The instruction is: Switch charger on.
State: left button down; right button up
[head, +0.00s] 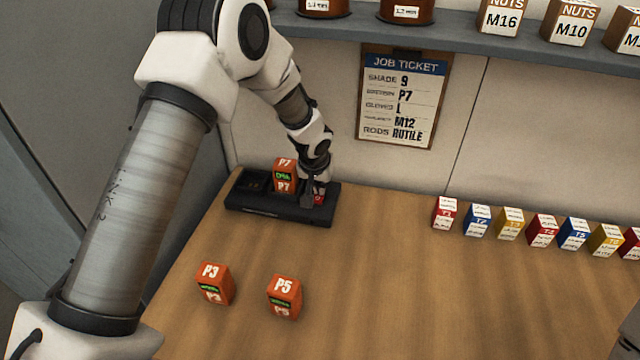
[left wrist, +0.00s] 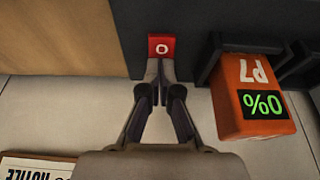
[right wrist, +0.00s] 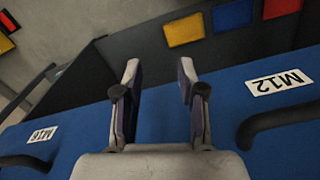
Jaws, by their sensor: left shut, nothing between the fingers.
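The black charger (head: 262,209) lies on the wooden table against the back wall. An orange battery marked P7 (head: 285,172) stands in one of its bays. In the left wrist view P7 (left wrist: 252,105) has a green display that reads 0%. The red switch (head: 319,199), marked with an O, is at the charger's right end. It also shows in the left wrist view (left wrist: 162,46). My left gripper (head: 307,197) is shut and empty, pointing down beside the switch. Whether its tips touch the switch I cannot tell. My right gripper (right wrist: 158,82) is open and empty, away from the charger.
Batteries P3 (head: 215,284) and P5 (head: 284,297) stand on the front of the table. Several small coloured boxes (head: 542,231) line the right. A job ticket (head: 403,97) hangs on the wall below a shelf (head: 455,42). Blue drawers marked M12 (right wrist: 280,82) are below my right gripper.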

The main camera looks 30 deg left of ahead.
aim_at(319, 196)
pick_arm(q)
jog(key=v, duration=0.1)
jog(key=p+v, duration=0.1)
jog(key=v, duration=0.1)
jog(key=shift+w+r, duration=0.25)
jog(key=shift+r, duration=0.05)
jog(key=s+r+m+b, duration=0.1)
jog(key=r+m+b, duration=0.2)
jog(key=m, duration=0.6)
jog(key=s+r+m+b, duration=0.2)
jog(key=r+m, duration=0.4)
jog(key=m, duration=0.3)
jog(key=shift+s+d+r+b, duration=0.3)
jog(key=shift+d+r+b, duration=0.1)
jog(key=shift+b, duration=0.15)
pick_arm(e)
jog(key=f, duration=0.2)
jog(key=s+f, duration=0.1)
jog(key=shift+s+d+f, duration=0.1)
jog(key=shift+d+f, duration=0.05)
jog(key=shift+f, duration=0.25)
